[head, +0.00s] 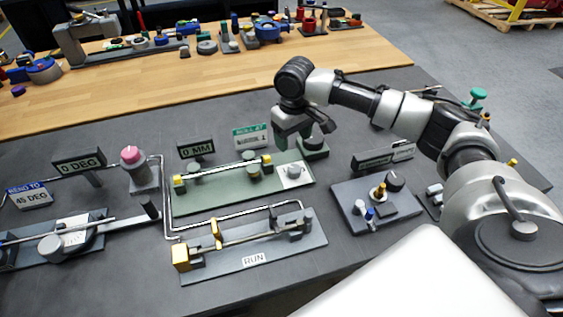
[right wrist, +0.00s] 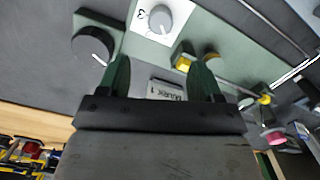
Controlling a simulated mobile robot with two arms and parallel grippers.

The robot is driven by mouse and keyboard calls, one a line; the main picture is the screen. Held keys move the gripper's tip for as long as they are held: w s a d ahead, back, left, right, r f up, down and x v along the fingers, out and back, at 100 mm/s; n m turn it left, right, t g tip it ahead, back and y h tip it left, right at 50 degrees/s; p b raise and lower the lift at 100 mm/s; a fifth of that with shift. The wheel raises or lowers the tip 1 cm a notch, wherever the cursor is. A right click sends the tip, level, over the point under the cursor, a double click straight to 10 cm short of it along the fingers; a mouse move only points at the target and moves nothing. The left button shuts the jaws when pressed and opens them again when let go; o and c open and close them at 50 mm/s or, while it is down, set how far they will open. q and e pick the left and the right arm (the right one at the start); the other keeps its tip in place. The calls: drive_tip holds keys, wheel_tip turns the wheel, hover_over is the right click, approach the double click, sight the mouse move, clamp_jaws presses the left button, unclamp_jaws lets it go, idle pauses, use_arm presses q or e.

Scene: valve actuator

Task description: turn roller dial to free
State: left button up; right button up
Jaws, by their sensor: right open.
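The roller dial is most likely the small grey knob (head: 294,170) on a white label at the right end of the green plate (head: 215,200). It shows larger in the right wrist view (right wrist: 158,18), with a mark like a 3 on its label; its full setting is unreadable. My right gripper (head: 293,130) is open and empty, with dark green fingers, above and behind that end of the plate. In the right wrist view the fingertips (right wrist: 160,72) stand apart, below the dial in the picture and not touching it. My left gripper is out of view.
A black knob on a green base (head: 314,146) stands close to my right gripper. A ROLL AT sign (head: 250,136) and a 0 MM sign (head: 196,149) stand behind the plate. The RUN fixture (head: 250,258) lies in front; a knob panel (head: 375,205) is to the right.

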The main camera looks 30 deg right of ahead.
drive_tip(key=p, duration=0.1)
hover_over(294, 167)
drive_tip(key=f, duration=0.4)
drive_tip(key=shift+s+f, duration=0.25)
drive_tip(key=shift+f, duration=0.1)
drive_tip(key=f, duration=0.3)
drive_tip(key=shift+w+f, duration=0.1)
drive_tip(key=shift+w, duration=0.15)
drive_tip(key=shift+f+p, duration=0.3)
drive_tip(key=shift+f, duration=0.85)
drive_tip(key=c, duration=0.9)
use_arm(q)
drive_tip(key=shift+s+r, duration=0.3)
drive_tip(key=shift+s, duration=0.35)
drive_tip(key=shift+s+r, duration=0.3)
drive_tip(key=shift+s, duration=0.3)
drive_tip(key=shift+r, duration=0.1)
